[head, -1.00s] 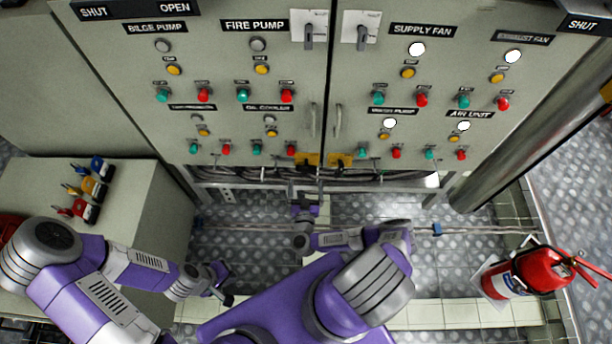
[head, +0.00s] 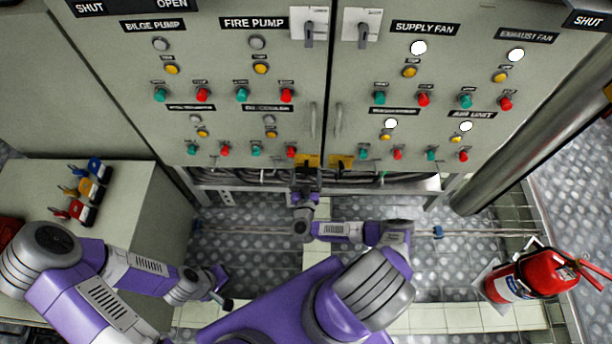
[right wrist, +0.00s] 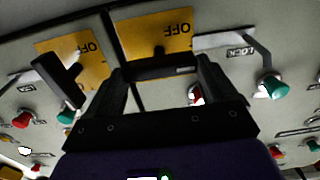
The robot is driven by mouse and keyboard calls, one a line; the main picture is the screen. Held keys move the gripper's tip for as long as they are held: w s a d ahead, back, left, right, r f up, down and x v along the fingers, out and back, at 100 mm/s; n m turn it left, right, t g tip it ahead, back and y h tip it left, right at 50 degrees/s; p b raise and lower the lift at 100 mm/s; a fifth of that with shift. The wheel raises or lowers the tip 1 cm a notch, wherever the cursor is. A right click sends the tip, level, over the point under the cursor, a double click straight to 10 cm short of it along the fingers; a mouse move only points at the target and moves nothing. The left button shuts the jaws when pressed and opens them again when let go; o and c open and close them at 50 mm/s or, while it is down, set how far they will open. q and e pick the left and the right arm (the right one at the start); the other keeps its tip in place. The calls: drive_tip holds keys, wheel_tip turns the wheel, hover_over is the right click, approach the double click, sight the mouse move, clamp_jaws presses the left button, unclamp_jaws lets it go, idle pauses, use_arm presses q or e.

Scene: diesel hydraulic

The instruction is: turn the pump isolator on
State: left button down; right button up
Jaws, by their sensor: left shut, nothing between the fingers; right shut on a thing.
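Two yellow isolator plates sit at the bottom edge of the cabinet doors, the left one (head: 308,160) and the right one (head: 341,162). In the right wrist view, which shows them upside down, the left plate (right wrist: 152,30) reads OFF and has a black handle (right wrist: 160,68). My right gripper (head: 306,172) is at this plate, its fingers (right wrist: 162,75) shut on that handle, which lies across the picture. The other plate's black handle (right wrist: 60,80) stands free and slanted. I cannot read which isolator is which. My left gripper (head: 225,300) is shut and empty, low over the floor.
Buttons and lamps cover the cabinet doors above. A grey door handle (head: 313,120) is just above the left plate. A cabinet with coloured padlocks (head: 84,192) is at the left. Cables run below the doors.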

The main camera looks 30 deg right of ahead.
idle(0.3)
drive_tip(key=shift+r+m+p, duration=0.1)
drive_tip(key=shift+m+p, duration=0.65)
drive_tip(key=shift+m, duration=0.45)
drive_tip(key=shift+d+m, duration=0.1)
drive_tip(key=shift+m, duration=0.8)
drive_tip(key=m, duration=0.2)
drive_tip(key=shift+s+f+m, duration=0.1)
drive_tip(key=shift+f+m, duration=0.1)
drive_tip(key=shift+m, duration=0.1)
drive_tip(key=m+b, duration=0.1)
drive_tip(key=m, duration=0.4)
drive_tip(key=shift+f+m+b, duration=0.1)
drive_tip(key=shift+m+b, duration=0.2)
drive_tip(key=shift+b, duration=0.05)
drive_tip(key=m+b, duration=0.1)
drive_tip(key=m, duration=0.4)
drive_tip(key=shift+b, duration=0.35)
drive_tip(key=shift+m, duration=0.4)
drive_tip(key=o, duration=0.8)
drive_tip(key=shift+o, duration=0.2)
